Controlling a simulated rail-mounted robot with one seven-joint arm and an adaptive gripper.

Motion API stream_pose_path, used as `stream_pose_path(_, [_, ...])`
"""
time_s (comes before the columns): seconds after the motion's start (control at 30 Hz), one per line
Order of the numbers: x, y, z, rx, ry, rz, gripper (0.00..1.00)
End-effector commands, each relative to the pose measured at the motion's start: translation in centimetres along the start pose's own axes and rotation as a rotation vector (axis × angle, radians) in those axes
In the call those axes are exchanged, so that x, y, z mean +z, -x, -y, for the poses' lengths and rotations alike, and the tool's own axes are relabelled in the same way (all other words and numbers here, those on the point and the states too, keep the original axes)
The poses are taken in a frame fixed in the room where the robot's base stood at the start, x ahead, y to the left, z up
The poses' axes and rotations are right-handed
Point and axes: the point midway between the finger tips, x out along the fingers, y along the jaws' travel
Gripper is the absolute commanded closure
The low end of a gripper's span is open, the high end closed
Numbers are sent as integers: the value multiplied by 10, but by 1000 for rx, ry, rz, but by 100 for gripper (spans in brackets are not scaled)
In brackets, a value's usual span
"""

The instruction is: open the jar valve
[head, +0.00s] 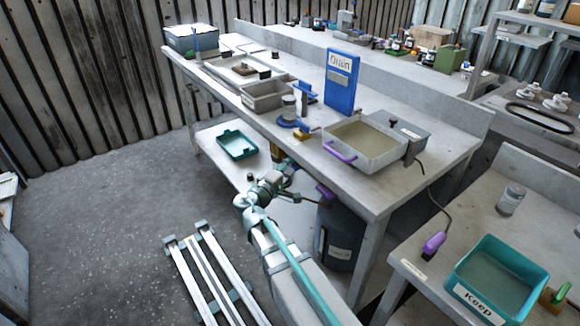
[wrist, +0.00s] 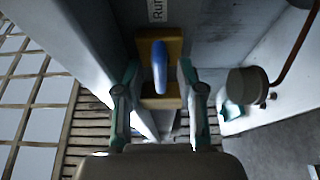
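A clear jar (head: 289,108) stands on a blue base (head: 286,123) near the front edge of the bench, with a small yellow block (head: 302,135) beside it. In the wrist view a blue handle (wrist: 160,66) stands out from a yellow block (wrist: 174,47), below a white "Run" label (wrist: 156,10). My gripper (wrist: 155,98) is open and empty, its two fingers apart on either side below the handle. In the head view my gripper (head: 273,180) is small and low in front of the bench. I cannot tell whether the blue handle is the jar valve.
A grey tub with a purple handle (head: 341,151) and a blue "Drain" board (head: 342,80) stand on the bench (head: 340,186). A dark bin (head: 339,238) is below. A teal tray (head: 237,144) lies on the lower shelf. Floor at left is mostly clear.

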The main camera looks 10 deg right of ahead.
Motion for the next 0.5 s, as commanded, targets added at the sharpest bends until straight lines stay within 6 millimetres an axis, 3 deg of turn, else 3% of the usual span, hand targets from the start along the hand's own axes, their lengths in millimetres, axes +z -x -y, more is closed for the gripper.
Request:
stream_pose_path(0.3, [0, -2, 0, 0, 0, -1, 63])
stream_pose_path(0.5, [0, -2, 0, 0, 0, -1, 96])
